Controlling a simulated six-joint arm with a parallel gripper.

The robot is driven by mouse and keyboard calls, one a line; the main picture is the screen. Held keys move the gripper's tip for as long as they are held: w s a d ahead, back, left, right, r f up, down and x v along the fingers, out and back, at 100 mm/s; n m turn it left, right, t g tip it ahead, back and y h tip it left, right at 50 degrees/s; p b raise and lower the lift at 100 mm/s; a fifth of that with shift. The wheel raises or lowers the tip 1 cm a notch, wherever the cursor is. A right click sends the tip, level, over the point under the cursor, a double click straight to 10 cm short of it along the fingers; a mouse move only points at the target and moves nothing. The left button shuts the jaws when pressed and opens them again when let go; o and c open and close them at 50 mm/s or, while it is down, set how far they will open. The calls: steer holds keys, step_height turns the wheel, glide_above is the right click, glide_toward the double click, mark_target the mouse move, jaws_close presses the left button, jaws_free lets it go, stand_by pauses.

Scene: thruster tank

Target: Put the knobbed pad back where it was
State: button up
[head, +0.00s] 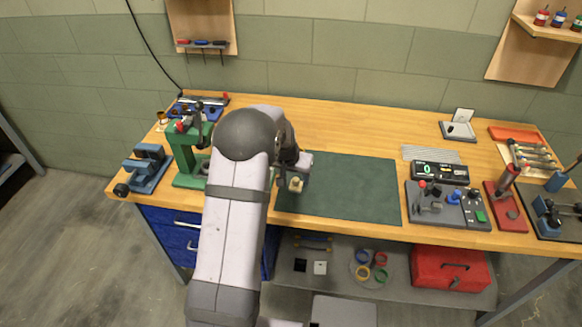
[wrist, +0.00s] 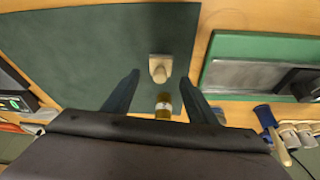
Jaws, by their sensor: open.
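The knobbed pad, a small beige block with a rounded knob, lies on the dark green mat near its edge in the wrist view (wrist: 160,68). In the head view a small yellowish piece at my gripper's tip, probably this pad (head: 296,184), shows at the mat's left end. My gripper (wrist: 160,90) is open, its two dark fingers spread apart. The pad is beyond the fingertips, roughly centred between their lines and not held. My gripper (head: 294,179) is over the left part of the mat in the head view, partly hidden by my arm.
A brass-coloured cylinder (wrist: 163,105) shows between the fingers; its distance is unclear. A green press (head: 188,150) stands left of the mat (head: 350,185). A grey control box with levers (head: 447,207) stands to its right. Most of the mat is clear.

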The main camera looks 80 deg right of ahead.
steer(key=b+v, duration=0.2)
steer(key=v, duration=0.7)
steer(key=w+a+f+n+t+y, duration=0.1)
steer(key=w+a+n, duration=0.3)
steer(key=w+a, duration=0.8)
steer(key=w+a+n+t+y, duration=0.1)
steer(key=w+a+n, duration=0.4)
steer(key=w+a, duration=0.65)
steer(key=w+a+f+n+y, duration=0.1)
steer(key=w+a+n, duration=0.15)
steer(key=a, duration=0.45)
steer(key=w+a+n+y, duration=0.1)
steer(key=w+a+n, duration=0.15)
steer(key=a, duration=0.45)
steer(key=s+a+f+n, duration=0.1)
steer(key=s+a+n, duration=0.2)
steer(key=a, duration=0.4)
steer(key=s+a+f+n+g, duration=0.1)
steer(key=s+a+n, duration=0.1)
steer(key=a, duration=0.6)
steer(key=shift+s+n+y, duration=0.3)
steer(key=shift+s+n, duration=0.1)
steer(key=shift+s, duration=0.05)
steer(key=shift+f, duration=0.15)
